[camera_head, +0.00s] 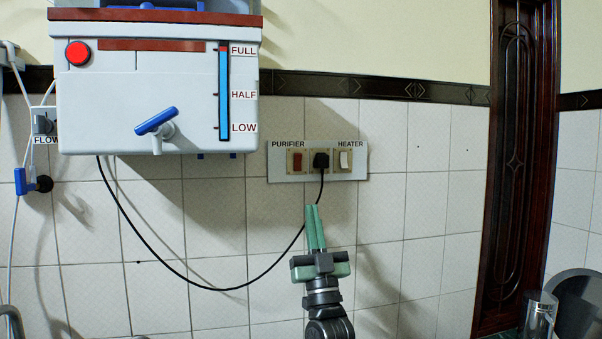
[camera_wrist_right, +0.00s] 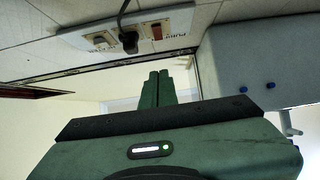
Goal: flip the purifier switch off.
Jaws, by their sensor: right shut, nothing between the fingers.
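The purifier switch (camera_head: 298,162) is a reddish-brown rocker under the word PURIFIER, on the left of a white switch panel (camera_head: 279,172) on the tiled wall. It also shows in the right wrist view (camera_wrist_right: 156,32). My right gripper (camera_head: 315,207) is shut and empty, its green fingers pointing up. In the head view its tips lie below the panel and to the right of the purifier switch; in the wrist view they (camera_wrist_right: 159,73) appear apart from the panel. My left gripper is not in view.
A black plug (camera_head: 321,160) sits in the panel's middle, with its cable hanging down past my right gripper. A white heater switch (camera_head: 345,160) is on the panel's right. The white purifier (camera_head: 185,105), with a blue-handled tap (camera_head: 156,121), hangs upper left. A dark door (camera_head: 515,150) is at right.

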